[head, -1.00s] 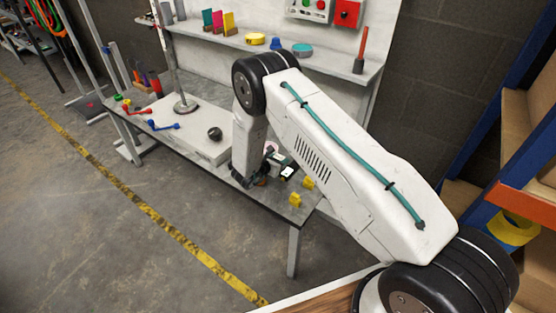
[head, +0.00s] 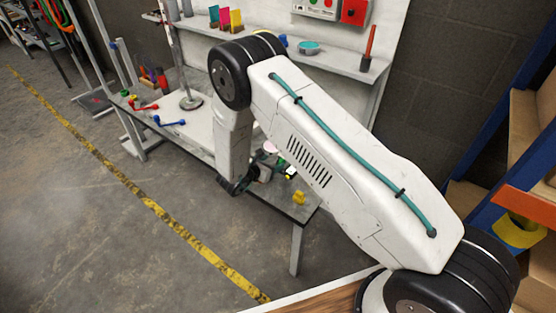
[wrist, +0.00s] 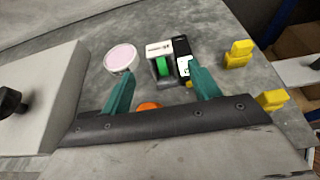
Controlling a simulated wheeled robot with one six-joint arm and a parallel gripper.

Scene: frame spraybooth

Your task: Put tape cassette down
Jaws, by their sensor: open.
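The tape cassette (wrist: 160,64), a small grey-and-white case with a green roll, rests on the grey bench top (wrist: 85,90) in the wrist view. It stands between a round pink-topped tub (wrist: 121,57) and a black-and-white item (wrist: 183,58). My gripper (wrist: 160,70) has two teal fingers, spread apart. The cassette shows beyond and between the fingertips, and nothing is held. In the head view my gripper is mostly hidden by my arm, near the bench's right end. There the cassette is small and hard to pick out.
Two yellow blocks (wrist: 238,54) lie to the right in the wrist view. An orange thing (wrist: 148,106) is partly hidden behind my gripper. A pale raised slab (wrist: 40,85) with a black knob (wrist: 12,101) is at left. A shelf (head: 330,58) runs behind the bench.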

